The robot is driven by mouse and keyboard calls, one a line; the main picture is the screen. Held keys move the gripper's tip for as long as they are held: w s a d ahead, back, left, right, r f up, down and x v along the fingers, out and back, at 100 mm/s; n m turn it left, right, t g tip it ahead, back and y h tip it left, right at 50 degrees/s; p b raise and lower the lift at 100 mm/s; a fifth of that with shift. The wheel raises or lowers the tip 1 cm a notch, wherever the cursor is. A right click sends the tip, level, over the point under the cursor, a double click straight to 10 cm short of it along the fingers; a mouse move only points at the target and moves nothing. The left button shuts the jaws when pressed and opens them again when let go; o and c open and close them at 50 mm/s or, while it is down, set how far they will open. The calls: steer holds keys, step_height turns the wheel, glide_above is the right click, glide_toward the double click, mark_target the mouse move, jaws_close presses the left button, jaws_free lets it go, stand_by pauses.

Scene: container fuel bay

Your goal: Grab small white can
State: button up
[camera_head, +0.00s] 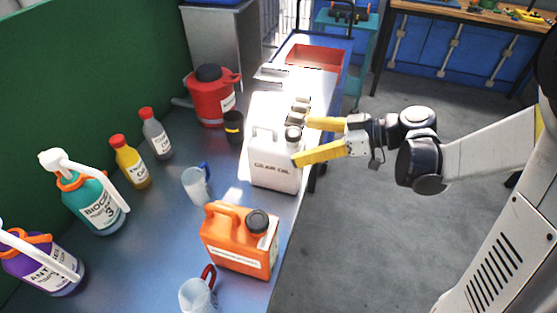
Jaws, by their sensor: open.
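A small white can (272,172) with a black cap and the words "GEAR OIL" stands upright near the right edge of the blue-grey bench (150,245). My gripper (303,141) reaches in from the right with its two yellow fingers apart. The fingers are at the can's upper right, around the level of its cap. The lower finger overlaps the can's right side in the picture; I cannot tell whether it touches. Another bright white shape (262,104) stands just behind the can, partly washed out by light.
An orange canister (235,245) stands in front of the can, and a clear jug (196,186) to its left. A red can (205,103) and a small black container (233,127) stand behind left. Several bottles line the green wall (90,60). Open floor lies right.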

mark_target(280, 141)
steer(key=b+x, duration=0.2)
steer(key=x, duration=0.3)
steer(key=shift+w+f, duration=0.15)
steer(key=shift+f, duration=0.15)
steer(key=shift+w+a+f, duration=0.1)
steer(key=shift+w+a, duration=0.1)
steer(key=shift+a, duration=0.25)
steer(key=c, duration=1.5)
